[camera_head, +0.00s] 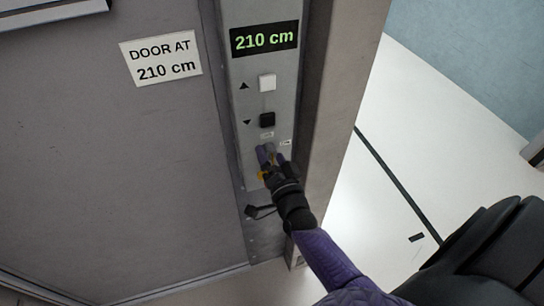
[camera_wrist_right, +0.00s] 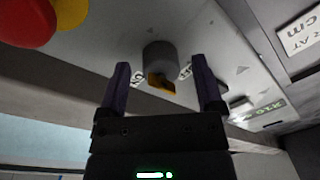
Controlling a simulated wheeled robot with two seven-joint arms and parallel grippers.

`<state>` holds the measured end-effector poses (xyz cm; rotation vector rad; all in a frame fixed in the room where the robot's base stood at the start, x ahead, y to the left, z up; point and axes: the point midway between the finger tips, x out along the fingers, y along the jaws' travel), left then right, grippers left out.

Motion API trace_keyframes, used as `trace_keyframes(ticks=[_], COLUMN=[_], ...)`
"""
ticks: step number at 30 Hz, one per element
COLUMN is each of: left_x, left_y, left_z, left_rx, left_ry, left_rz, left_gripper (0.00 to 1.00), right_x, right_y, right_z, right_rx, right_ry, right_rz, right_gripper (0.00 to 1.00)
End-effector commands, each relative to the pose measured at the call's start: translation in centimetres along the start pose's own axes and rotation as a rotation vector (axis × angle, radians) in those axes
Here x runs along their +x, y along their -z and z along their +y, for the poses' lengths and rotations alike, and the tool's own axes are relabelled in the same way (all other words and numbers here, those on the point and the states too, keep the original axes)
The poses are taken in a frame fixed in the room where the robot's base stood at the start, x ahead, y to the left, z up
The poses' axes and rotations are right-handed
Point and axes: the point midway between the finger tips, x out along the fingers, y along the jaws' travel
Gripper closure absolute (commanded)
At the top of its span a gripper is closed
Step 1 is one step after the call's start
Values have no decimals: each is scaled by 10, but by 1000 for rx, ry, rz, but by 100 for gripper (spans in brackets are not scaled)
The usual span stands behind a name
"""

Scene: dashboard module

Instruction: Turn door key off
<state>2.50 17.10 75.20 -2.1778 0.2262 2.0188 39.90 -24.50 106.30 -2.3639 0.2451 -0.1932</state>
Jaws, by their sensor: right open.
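The door key is a small yellow piece (camera_wrist_right: 160,83) set in a grey round lock cylinder (camera_wrist_right: 160,56) on the panel, seen in the right wrist view. My right gripper (camera_wrist_right: 162,72) is open, with one purple finger on each side of the cylinder and key. No contact between fingers and key shows. In the head view the right gripper (camera_head: 272,156) is at the panel (camera_head: 227,12) below the black down button (camera_head: 267,120) and mostly hides the lock. My left gripper is in neither view.
A white up button (camera_head: 267,83) and a display reading 210 cm (camera_head: 264,38) are above the lock. A grey door (camera_head: 120,170) with a "DOOR AT 210 cm" label (camera_head: 161,57) stands to the left. A red round knob (camera_wrist_right: 25,22) on yellow is near the lock. Open floor (camera_head: 390,150) lies right.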

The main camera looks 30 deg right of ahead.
Motion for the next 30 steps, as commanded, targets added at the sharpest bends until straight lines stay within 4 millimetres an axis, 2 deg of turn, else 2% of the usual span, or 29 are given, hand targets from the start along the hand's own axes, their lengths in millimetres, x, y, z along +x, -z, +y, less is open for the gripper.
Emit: trace_keyframes(ticks=[5,15,18,30], left_x=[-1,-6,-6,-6], left_y=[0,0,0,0], left_z=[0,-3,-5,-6], left_rx=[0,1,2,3], left_ry=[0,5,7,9], left_rz=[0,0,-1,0], left_gripper=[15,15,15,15], right_x=[-8,-84,-95,-99], right_y=[0,0,0,0], right_z=[0,0,0,0], right_rx=[0,-1,-1,0], right_ry=[0,-2,-1,0], right_rz=[0,-2,-1,0], right_gripper=[15,15,15,15])
